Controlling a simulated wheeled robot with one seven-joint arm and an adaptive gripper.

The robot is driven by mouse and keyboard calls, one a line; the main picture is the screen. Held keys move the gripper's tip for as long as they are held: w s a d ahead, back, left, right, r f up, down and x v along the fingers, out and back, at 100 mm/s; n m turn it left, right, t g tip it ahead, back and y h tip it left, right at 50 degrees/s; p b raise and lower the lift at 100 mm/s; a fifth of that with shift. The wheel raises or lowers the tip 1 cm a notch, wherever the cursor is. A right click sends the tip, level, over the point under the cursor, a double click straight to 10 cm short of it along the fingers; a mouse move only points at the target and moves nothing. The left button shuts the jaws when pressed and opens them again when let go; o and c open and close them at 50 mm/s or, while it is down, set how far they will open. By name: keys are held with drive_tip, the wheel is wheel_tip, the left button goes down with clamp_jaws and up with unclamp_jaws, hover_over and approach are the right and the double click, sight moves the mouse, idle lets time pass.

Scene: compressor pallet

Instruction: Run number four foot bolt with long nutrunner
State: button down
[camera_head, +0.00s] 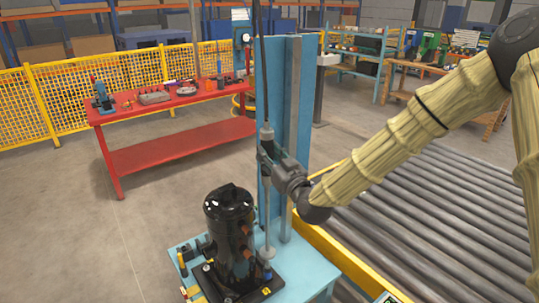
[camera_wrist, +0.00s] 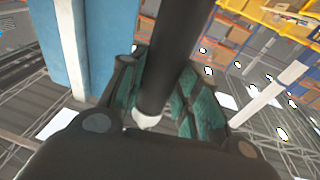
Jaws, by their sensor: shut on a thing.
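The long nutrunner (camera_head: 268,197) hangs upright on a cable in front of a blue column. My gripper (camera_head: 268,153) is shut around its dark upper body, which also shows between the green-lined fingers in the wrist view (camera_wrist: 165,65). A thin grey shaft runs down to the right side of the black compressor (camera_head: 230,235). The nutrunner's lower end is near the compressor's base plate (camera_head: 262,292), by a blue part at the right foot (camera_head: 266,275). I cannot tell whether its socket sits on a bolt. Which foot is number four is not clear.
The compressor stands on a light blue table (camera_head: 312,268). The blue column (camera_head: 272,90) rises close behind the nutrunner. A roller conveyor (camera_head: 430,215) with a yellow edge lies to the right. A red bench (camera_head: 180,140) with tools stands behind at the left.

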sight(271, 140)
idle(0.6)
drive_tip(key=shift+r+p, duration=0.95)
drive_tip(key=shift+r, duration=1.6)
drive_tip(key=shift+w, duration=0.1)
